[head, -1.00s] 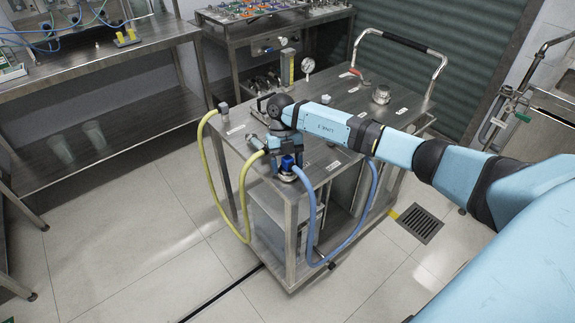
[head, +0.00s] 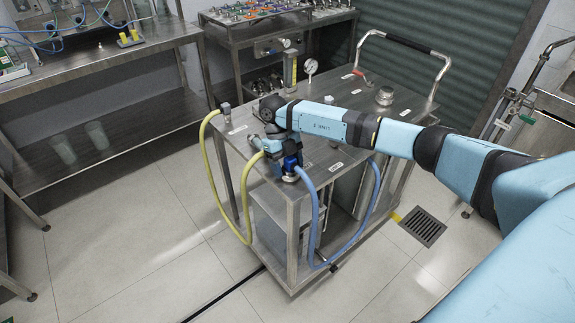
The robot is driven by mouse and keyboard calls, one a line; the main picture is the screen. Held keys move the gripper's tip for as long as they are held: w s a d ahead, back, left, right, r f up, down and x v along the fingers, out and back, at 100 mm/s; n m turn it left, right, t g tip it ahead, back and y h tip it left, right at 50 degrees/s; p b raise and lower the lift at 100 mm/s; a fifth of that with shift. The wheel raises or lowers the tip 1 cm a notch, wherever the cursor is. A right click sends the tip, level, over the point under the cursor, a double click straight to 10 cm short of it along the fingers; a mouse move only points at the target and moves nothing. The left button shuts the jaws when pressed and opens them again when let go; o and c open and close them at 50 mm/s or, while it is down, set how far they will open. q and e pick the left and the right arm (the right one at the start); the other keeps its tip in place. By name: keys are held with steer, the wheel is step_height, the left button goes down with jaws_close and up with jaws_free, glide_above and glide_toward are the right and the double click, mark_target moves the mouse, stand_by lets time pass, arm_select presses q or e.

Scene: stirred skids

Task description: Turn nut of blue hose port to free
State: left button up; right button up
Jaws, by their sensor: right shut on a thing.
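The blue hose port with its blue nut (head: 289,162) is at the front edge of the steel skid cart's top (head: 335,150). The blue hose (head: 314,222) runs from the port, hangs in a loop over the cart's front and rises again on the right side. My right gripper (head: 288,167) points down from above and is shut on the blue nut. The gripper's wrist hides much of the nut, so its thread and seat cannot be made out. My left gripper is not in view.
A yellow hose (head: 243,200) loops from fittings on the cart's left side. A gauge (head: 311,66), a red-handled valve (head: 361,75) and a round steel fitting (head: 385,96) stand farther back. Benches (head: 95,50) line the left wall. The floor at front left is clear.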

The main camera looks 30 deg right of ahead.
steer(key=o, duration=0.9)
steer(key=shift+r, duration=0.15)
steer(key=shift+v, duration=6.85)
steer(key=shift+a, duration=0.1)
